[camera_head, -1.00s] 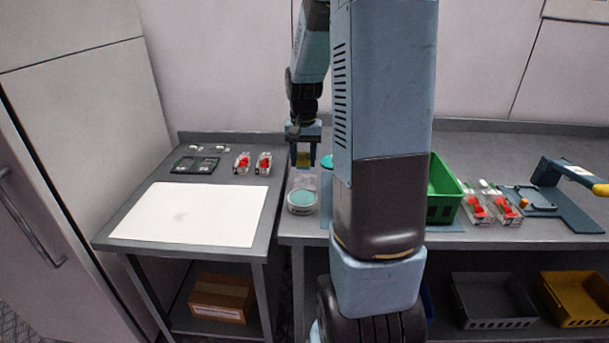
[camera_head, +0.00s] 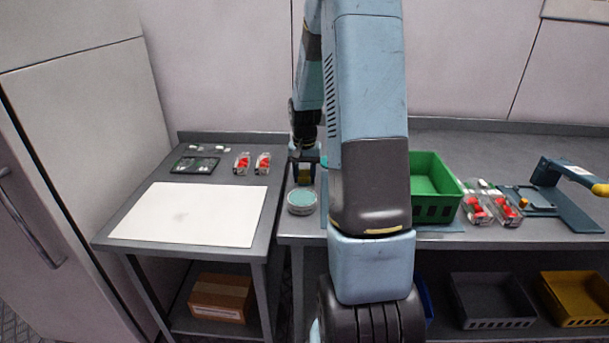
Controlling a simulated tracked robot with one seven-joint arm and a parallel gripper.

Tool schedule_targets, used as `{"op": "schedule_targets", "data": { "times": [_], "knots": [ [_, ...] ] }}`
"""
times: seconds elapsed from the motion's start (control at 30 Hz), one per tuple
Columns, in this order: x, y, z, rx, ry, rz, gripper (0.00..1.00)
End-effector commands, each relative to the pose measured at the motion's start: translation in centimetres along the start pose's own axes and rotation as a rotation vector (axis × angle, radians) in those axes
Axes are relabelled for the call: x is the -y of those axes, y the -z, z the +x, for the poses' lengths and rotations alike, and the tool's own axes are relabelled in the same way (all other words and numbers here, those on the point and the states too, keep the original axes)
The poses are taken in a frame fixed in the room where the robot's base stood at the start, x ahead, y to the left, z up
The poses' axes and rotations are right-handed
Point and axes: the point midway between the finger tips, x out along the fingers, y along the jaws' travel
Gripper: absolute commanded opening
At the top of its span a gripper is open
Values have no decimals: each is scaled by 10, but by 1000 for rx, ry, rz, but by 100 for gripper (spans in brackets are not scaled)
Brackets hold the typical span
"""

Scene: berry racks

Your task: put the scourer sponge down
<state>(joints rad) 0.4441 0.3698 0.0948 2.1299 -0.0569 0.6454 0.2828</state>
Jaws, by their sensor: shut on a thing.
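The scourer sponge (camera_head: 304,178) shows as a small yellow and dark piece between the fingers of my gripper (camera_head: 304,181). My gripper points down and is shut on the sponge. It is over the far left part of the right-hand counter, just behind a round tub with a teal top (camera_head: 302,198). I cannot tell whether the sponge touches the counter. My own arm hides the counter to the right of the gripper.
A green crate (camera_head: 435,207) stands right of my arm, with clear punnets of red berries (camera_head: 478,210) beside it. A blue-grey stand (camera_head: 569,205) is farther right. The left table holds a white board (camera_head: 190,215), a dark tray (camera_head: 195,165) and two berry punnets (camera_head: 242,163).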

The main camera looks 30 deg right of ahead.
Motion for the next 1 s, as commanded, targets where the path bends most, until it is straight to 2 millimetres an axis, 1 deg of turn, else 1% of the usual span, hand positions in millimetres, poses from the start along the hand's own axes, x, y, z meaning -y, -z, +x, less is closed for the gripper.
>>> {"op": "schedule_targets", "data": {
  "times": [0.23,0.7,0.73,0.93,0.97,1.0],
  "knots": [
    [0,0,1,0,0,0,11],
    [-1,-2,16,6,-1,0,11],
    [-1,-2,16,6,-1,0,47],
    [-2,-2,15,7,-1,1,66],
    [-2,-2,14,7,-1,1,68],
    [-2,-2,12,7,-1,1,68]
  ]
}}
